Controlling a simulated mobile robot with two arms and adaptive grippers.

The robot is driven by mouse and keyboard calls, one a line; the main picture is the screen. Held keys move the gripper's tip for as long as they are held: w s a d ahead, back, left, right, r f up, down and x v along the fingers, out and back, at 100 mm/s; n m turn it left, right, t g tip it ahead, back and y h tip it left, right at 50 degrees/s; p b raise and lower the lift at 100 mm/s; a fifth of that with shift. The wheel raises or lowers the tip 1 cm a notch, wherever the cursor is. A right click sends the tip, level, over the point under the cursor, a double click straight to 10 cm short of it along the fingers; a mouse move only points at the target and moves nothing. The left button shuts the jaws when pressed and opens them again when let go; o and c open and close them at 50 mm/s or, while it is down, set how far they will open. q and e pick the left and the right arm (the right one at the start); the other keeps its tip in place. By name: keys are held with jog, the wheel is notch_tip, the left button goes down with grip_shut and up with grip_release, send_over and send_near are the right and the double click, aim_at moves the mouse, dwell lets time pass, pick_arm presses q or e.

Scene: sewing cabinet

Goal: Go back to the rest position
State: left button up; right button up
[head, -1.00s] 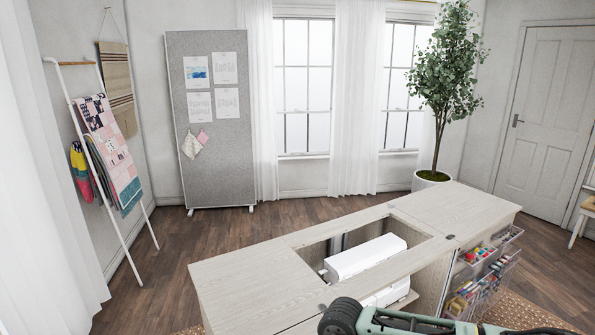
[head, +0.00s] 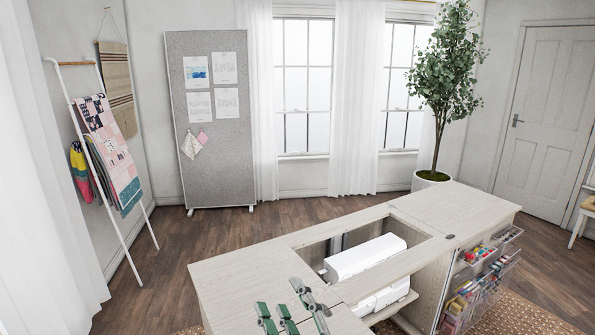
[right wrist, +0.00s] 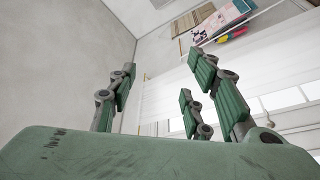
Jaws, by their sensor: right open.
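My right gripper (head: 282,302) shows at the bottom of the head view. Its green and grey fingers point upward and are spread, with nothing between them. In the picture it overlaps the front left part of the pale wood sewing cabinet (head: 235,274); I cannot tell its height above the top. In the right wrist view the fingers (right wrist: 162,75) stand apart and empty, with wall and ceiling behind. My left gripper is not in view.
A white sewing machine (head: 362,257) sits in the cabinet's opening. Clear drawers (head: 488,270) with sewing supplies hang open at the cabinet's right side. A potted tree (head: 433,180) and a grey pinboard (head: 225,165) stand behind.

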jog(key=s+d+f+m+g+h, duration=0.3)
jog(key=d+f+m+h, duration=0.15)
jog(key=d+f, duration=0.45)
jog(key=s+d+f+m+g+h, duration=0.35)
jog(key=d+f+m, duration=0.3)
jog(key=f, duration=0.35)
jog(key=s+d+f+m+g, duration=0.1)
jog(key=s+d+f+g, duration=0.1)
jog(key=s+f+g, duration=0.3)
jog(key=s+d+f+m+g+h, duration=0.1)
jog(key=s+d+f, duration=0.1)
jog(key=s, duration=0.6)
jog(key=s+d+f+m+g, duration=0.1)
jog(key=s+d+f+g, duration=0.25)
jog(key=s, duration=0.25)
notch_tip(320, 180, down, 26)
jog(key=s+a, duration=0.1)
jog(key=s, duration=0.1)
jog(key=s+d+f+g+b, duration=0.1)
jog(key=s+d+f, duration=0.2)
jog(key=s+f, duration=1.3)
jog(key=shift+s+f, duration=0.3)
jog(key=shift+f, duration=0.4)
